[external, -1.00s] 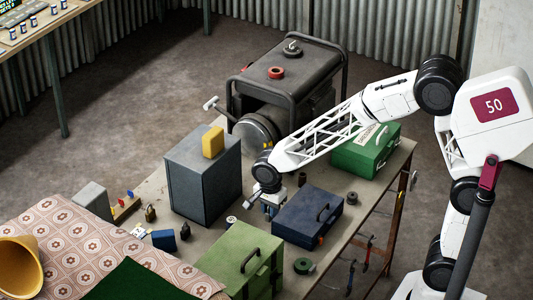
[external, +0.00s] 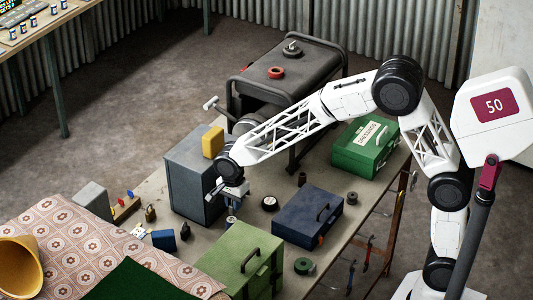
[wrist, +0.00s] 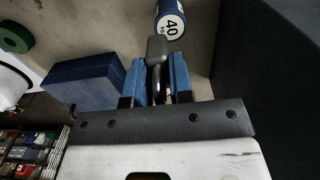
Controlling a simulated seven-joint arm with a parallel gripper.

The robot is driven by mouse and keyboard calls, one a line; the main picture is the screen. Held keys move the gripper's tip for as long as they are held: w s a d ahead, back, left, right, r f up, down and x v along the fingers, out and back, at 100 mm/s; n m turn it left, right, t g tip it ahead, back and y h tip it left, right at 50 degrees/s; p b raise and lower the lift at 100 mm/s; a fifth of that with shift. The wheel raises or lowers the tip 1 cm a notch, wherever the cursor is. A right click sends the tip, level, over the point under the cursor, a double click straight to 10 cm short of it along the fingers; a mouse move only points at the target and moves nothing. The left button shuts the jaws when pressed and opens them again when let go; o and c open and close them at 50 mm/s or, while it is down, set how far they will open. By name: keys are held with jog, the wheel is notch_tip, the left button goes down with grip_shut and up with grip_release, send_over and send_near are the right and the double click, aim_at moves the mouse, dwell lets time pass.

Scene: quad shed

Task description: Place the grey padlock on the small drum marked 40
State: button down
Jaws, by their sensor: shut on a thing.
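My gripper (wrist: 160,85) is shut on the grey padlock (wrist: 157,50), which stands out between the blue fingers in the wrist view. In the external view my gripper (external: 233,196) hangs beside the grey cabinet's right face, and the padlock is too small to make out there. The small drum marked 40 (wrist: 171,20) is blue with a white label and lies just beyond the padlock in the wrist view. In the external view the drum (external: 231,222) stands on the table just below my gripper. I cannot tell the exact gap between padlock and drum.
The tall grey cabinet (external: 187,185) stands close left of my gripper, with a yellow block (external: 213,142) on top. A dark blue toolbox (external: 308,217) is to the right and a green case (external: 240,258) in front.

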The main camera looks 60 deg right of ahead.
jog(key=shift+w+a, duration=0.15)
jog(key=shift+w, duration=0.55)
jog(key=shift+f, duration=0.1)
jog(key=shift+f, duration=1.7)
jog(key=shift+f, duration=0.1)
jog(key=c, duration=1)
grip_release()
notch_tip(320, 180, up, 12)
jog(key=shift+r, duration=0.1)
